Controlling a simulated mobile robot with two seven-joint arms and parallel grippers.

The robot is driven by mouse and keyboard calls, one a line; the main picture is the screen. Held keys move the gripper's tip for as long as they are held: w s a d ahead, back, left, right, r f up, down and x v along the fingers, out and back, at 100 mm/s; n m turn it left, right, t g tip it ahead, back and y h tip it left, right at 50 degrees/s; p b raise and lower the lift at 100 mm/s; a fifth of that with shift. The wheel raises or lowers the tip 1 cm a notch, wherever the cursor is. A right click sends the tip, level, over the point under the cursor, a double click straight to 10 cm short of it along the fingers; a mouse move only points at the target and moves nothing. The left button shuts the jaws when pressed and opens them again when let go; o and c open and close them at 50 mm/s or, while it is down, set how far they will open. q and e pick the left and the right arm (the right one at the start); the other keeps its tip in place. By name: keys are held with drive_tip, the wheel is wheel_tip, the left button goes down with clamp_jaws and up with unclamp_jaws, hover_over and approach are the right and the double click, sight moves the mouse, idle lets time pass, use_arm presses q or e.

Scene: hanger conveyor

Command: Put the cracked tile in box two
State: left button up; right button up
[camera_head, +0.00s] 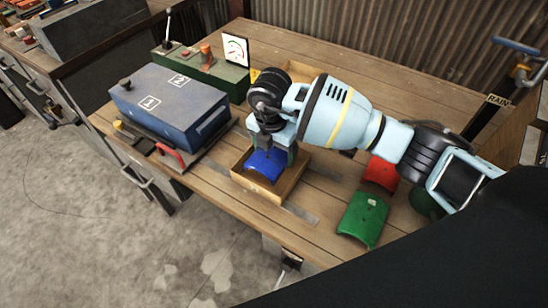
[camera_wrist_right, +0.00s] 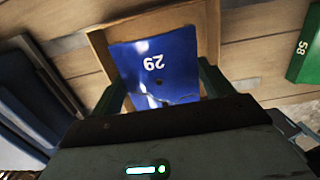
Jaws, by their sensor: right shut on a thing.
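My right gripper (camera_head: 275,150) is shut on a blue curved tile (camera_head: 265,165). The tile is within the outline of a small open wooden tray (camera_head: 262,191); I cannot tell whether it touches the tray's floor. My left gripper is not in view.
A green tile (camera_head: 362,220) and a red tile (camera_head: 380,173) lie on the wooden table right of the tray.

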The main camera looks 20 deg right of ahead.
sight(274, 159)
drive_tip(key=shift+f, duration=1.75)
drive_tip(key=shift+f, duration=0.15)
drive_tip(key=o, duration=1.1)
drive_tip(key=r, duration=1.2)
drive_tip(key=shift+s+a+r+p, duration=0.1)
drive_tip(key=shift+s+a+p, duration=0.2)
drive_tip(key=shift+a+p, duration=0.05)
